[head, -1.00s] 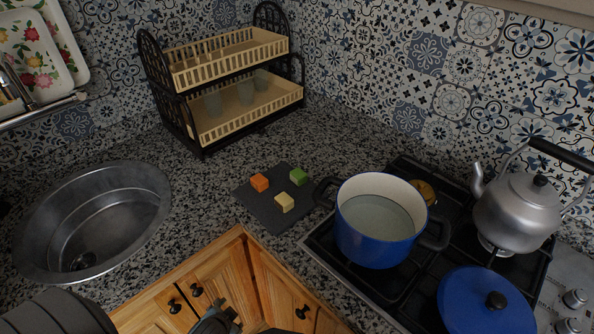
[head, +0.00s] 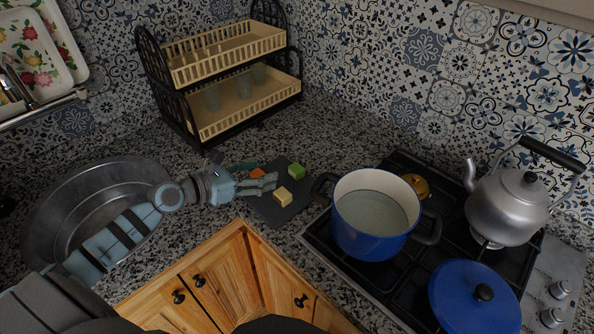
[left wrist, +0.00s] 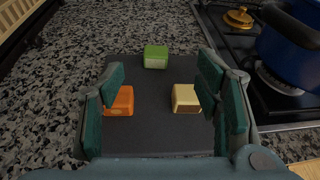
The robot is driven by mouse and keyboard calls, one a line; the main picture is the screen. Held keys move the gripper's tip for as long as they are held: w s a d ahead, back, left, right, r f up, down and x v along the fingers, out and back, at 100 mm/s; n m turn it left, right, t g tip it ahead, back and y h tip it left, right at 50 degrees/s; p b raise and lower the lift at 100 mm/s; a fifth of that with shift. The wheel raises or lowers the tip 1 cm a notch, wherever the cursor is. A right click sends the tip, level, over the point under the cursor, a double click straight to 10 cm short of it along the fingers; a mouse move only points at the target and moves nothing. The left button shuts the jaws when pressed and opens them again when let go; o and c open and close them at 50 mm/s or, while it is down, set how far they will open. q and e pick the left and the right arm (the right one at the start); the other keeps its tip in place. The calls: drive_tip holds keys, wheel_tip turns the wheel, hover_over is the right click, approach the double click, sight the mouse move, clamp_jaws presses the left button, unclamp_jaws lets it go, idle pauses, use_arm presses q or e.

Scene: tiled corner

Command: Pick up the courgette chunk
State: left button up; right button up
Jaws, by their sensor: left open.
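The courgette chunk is the green cube (head: 297,171) at the far side of the dark board (head: 262,208). In the left wrist view the green cube (left wrist: 156,56) lies ahead, between and beyond the fingers. My left gripper (head: 268,178) is open and empty, over the board's left part. An orange cube (left wrist: 121,101) shows by its left finger and a pale yellow cube (left wrist: 186,98) by its right finger. In the head view the gripper partly hides the orange cube (head: 257,172); the yellow cube (head: 283,196) is clear. My right gripper is not in view.
A blue pot (head: 372,240) with liquid stands on the hob right of the board. A kettle (head: 508,208) and blue lid (head: 474,298) are further right. A dish rack (head: 237,105) stands behind. A sink (head: 60,205) lies under my left arm.

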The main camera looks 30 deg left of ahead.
sight(294, 170)
use_arm(q)
drive_tip(key=shift+w+a+f+m, duration=0.2)
drive_tip(key=shift+a+f+m, duration=0.2)
drive_tip(key=shift+f, duration=0.15)
drive_tip(key=shift+g, duration=0.3)
drive_tip(key=x, duration=0.8)
drive_tip(key=shift+f+b, duration=0.15)
drive_tip(key=shift+b, duration=0.25)
drive_tip(key=b+x, duration=0.1)
drive_tip(key=x, duration=0.4)
drive_tip(key=shift+w+d+f, duration=0.15)
drive_tip(key=shift+w+f, duration=0.05)
drive_tip(key=shift+d, duration=0.1)
drive_tip(key=shift+s, duration=0.15)
drive_tip(key=c, duration=1.2)
